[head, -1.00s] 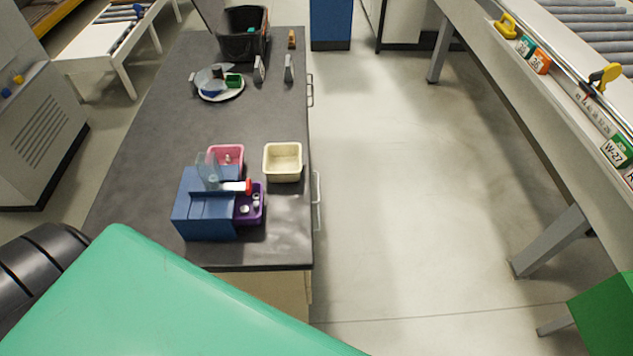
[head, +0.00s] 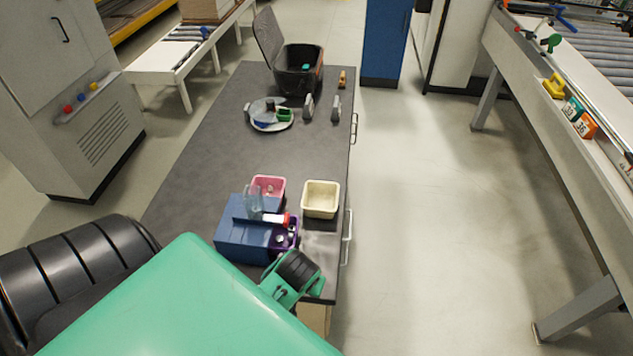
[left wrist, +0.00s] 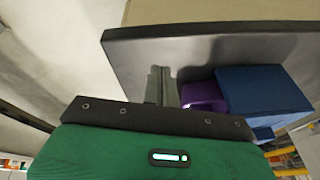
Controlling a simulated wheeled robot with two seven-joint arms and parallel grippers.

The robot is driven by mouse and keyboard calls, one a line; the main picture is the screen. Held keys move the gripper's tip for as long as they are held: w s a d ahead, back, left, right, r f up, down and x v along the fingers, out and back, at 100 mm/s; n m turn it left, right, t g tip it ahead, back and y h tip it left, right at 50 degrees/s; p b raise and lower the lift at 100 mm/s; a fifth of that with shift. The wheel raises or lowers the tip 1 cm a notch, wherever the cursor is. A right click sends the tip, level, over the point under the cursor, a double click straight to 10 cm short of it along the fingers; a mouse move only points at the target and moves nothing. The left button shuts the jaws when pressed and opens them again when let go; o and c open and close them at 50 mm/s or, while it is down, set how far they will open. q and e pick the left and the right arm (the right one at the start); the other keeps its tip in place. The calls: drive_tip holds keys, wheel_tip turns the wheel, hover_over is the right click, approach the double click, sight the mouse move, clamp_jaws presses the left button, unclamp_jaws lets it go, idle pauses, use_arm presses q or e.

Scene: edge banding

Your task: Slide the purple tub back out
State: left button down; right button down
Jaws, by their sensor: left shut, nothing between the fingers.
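The purple tub (head: 293,231) sits against the right side of the blue block (head: 232,238), near the front of the dark counter. Small pale items show in the tub. A red and white piece (head: 275,219) lies across its rear edge. The left wrist view shows the purple tub (left wrist: 203,93) beside the blue block (left wrist: 262,92). My left gripper (left wrist: 161,72) is shut and empty there, to the left of the tub with a small gap in the picture. In the head view its fingers are hidden behind my arm and wrist. My right gripper is not in view.
A pink tub (head: 268,184) stands behind the blue block, and a cream tub (head: 321,200) stands to the right. A clear upright piece (head: 253,203) rises near the block. Farther back are a round tray (head: 258,127) and a black bin (head: 299,71). The counter's middle is clear.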

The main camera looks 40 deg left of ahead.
use_arm(q)
drive_tip(key=w+a+n+g+y, duration=0.1)
drive_tip(key=w+a+n, duration=0.2)
drive_tip(key=w+n, duration=0.3)
drive_tip(key=w+a+n+g, duration=0.2)
drive_tip(key=w+a+n, duration=0.2)
drive_tip(key=w+n, duration=0.2)
drive_tip(key=w+a+n+g+y, duration=0.1)
drive_tip(key=w+a+n+g, duration=0.1)
drive_tip(key=w+n, duration=0.4)
drive_tip(key=shift+w+a+r+n+y+p, duration=0.1)
drive_tip(key=shift+w+a+n+y+p, duration=0.05)
drive_tip(key=shift+a+n, duration=0.3)
drive_tip(key=shift+w+a+r+n+y+p, duration=0.15)
drive_tip(key=shift+a+n, duration=0.15)
drive_tip(key=shift+n, duration=0.25)
drive_tip(key=shift+w+d+n+g, duration=0.1)
drive_tip(key=shift+w+n+g, duration=0.2)
drive_tip(key=shift+n, duration=0.1)
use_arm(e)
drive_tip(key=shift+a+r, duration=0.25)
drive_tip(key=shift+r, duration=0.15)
use_arm(q)
drive_tip(key=shift+s, duration=0.1)
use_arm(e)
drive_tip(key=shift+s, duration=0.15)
